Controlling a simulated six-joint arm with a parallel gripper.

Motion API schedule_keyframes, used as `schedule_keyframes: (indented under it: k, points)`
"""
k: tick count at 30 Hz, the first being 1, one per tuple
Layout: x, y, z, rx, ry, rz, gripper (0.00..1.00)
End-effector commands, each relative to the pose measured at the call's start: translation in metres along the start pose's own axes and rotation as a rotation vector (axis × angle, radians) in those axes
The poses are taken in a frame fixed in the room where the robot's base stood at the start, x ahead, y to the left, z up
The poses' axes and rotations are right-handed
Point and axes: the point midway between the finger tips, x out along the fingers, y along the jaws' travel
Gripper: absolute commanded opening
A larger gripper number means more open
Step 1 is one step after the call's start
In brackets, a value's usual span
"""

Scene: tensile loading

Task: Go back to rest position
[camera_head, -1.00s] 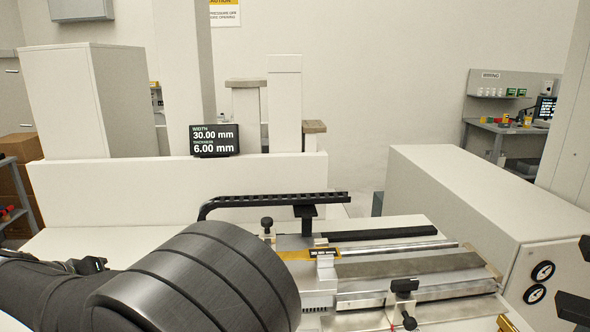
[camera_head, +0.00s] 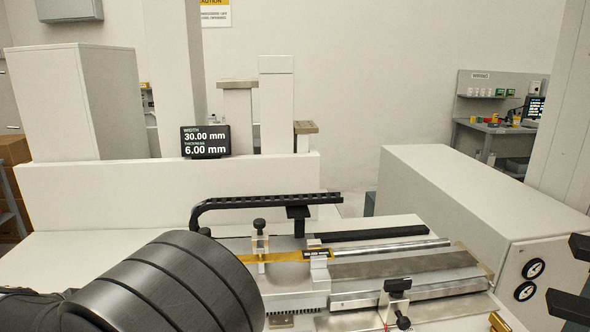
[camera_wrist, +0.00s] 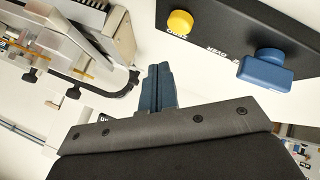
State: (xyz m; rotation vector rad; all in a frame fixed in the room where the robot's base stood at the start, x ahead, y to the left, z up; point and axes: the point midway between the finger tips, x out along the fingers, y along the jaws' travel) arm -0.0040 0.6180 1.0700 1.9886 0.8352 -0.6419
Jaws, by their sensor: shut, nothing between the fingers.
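My gripper (camera_wrist: 158,88) shows in the wrist view with its two blue-grey fingers together and nothing between them. In the head view my dark arm link fills the lower left and the fingers are not seen. A measuring bench (camera_head: 400,268) with metal rails and black-knobbed clamps lies at the lower right of the head view. A yellow strip (camera_head: 280,257) rests on it at the clamp. The bench also shows at the upper left of the wrist view, with the strip (camera_wrist: 82,73). My gripper is apart from both.
A display (camera_head: 205,141) reads width 30.00 mm and thickness 6.00 mm. A white cabinet (camera_head: 470,200) stands at the right. In the wrist view, a black panel (camera_wrist: 225,30) carries a yellow button (camera_wrist: 180,22) and a blue knob (camera_wrist: 267,64). A black rail arm (camera_head: 265,202) overhangs the bench.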

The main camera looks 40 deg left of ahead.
Motion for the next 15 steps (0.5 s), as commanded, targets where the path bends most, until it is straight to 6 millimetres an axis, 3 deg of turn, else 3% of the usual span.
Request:
schedule_keyframes:
  k: [1,7,15]
  points:
    - [-0.013,0.009,-0.011,0.013,0.011,-0.004,0.0]
    - [-0.041,0.03,-0.03,0.011,0.009,-0.004,0.0]
    - [-0.027,0.05,-0.017,0.095,-0.136,-0.1,0.0]
